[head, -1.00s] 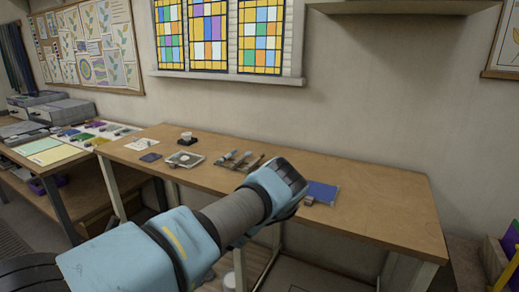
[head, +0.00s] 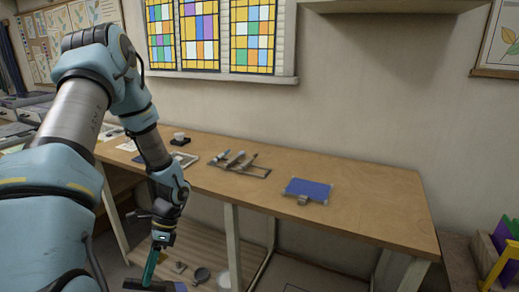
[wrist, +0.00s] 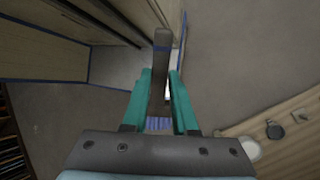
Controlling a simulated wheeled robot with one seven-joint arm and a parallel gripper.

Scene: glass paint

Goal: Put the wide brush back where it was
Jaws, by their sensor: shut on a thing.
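My gripper (head: 153,266) hangs low in front of the table's front edge, at the bottom of the head view. In the wrist view its teal fingers (wrist: 161,98) are shut on a flat grey-brown bar, which looks like the wide brush (wrist: 161,50). A dark rack (head: 258,173) with a few brush-like tools (head: 236,160) lies on the table, up and right of my gripper. It is apart from my gripper.
The wooden table (head: 370,205) is clear at its right end. A blue pad (head: 308,189) with a grey block at its front edge lies right of the rack. A small dark holder (head: 180,140) stands at the back left. Round items (head: 201,275) sit low beneath the table.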

